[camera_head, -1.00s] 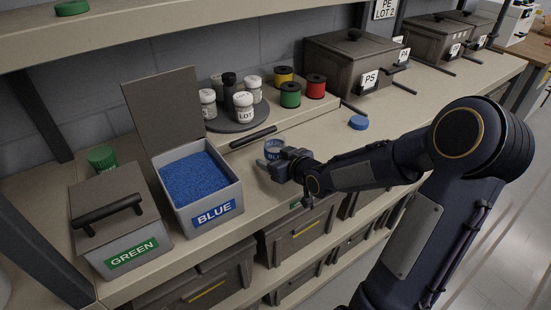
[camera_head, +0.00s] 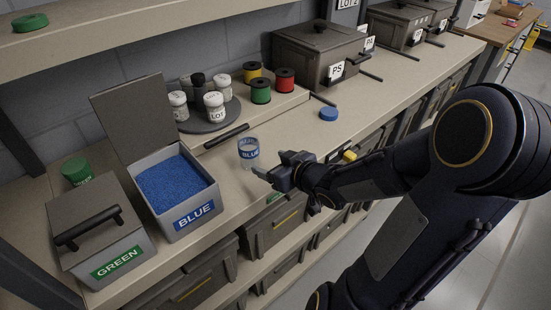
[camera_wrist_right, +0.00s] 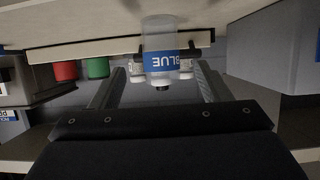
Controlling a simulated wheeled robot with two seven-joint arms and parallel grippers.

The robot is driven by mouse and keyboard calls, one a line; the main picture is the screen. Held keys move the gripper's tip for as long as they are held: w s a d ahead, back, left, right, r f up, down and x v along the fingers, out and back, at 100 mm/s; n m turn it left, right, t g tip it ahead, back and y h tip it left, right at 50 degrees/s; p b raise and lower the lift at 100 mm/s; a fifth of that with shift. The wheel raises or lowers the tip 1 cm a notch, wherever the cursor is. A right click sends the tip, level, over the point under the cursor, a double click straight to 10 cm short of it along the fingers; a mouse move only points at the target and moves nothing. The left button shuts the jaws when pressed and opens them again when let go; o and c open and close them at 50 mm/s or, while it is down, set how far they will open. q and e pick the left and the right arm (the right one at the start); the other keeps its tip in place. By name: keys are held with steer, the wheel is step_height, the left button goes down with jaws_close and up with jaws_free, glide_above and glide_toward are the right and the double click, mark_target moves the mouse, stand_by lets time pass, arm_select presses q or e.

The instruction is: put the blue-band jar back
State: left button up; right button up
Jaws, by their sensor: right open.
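The blue-band jar (camera_head: 248,153) is a clear jar with a blue label reading BLUE. It stands upright on the counter, right of the blue pellet drum (camera_head: 187,221). My right gripper (camera_head: 270,167) is just right of the jar and in front of it, open and empty. In the right wrist view the jar (camera_wrist_right: 160,62) appears upside down, ahead of and between the two spread fingers, apart from both. A blue lid (camera_head: 328,114) lies flat on the counter farther right. My left gripper is not in view.
A round grey tray (camera_head: 213,124) holds several white jars, with green, yellow and red spools (camera_head: 285,81) beside it. A closed green drum (camera_head: 105,262) stands at left. A dark bar (camera_head: 226,136) lies behind the jar. Counter between jar and lid is clear.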

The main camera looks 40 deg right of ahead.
steer(key=shift+s+d+r, duration=0.1)
steer(key=shift+s+r, duration=0.2)
steer(key=shift+s, duration=0.25)
steer(key=s+a+r+m+g+y, duration=0.1)
steer(key=s+a+g, duration=0.3)
steer(key=s, duration=0.5)
steer(key=s+a+r+m+g+y, duration=0.1)
steer(key=s+a+g, duration=0.2)
steer(key=s+a, duration=0.5)
steer(key=shift+s+a+g+y, duration=0.3)
steer(key=shift+s+g+y, duration=0.1)
steer(key=shift+s, duration=0.05)
steer(key=shift+c, duration=0.2)
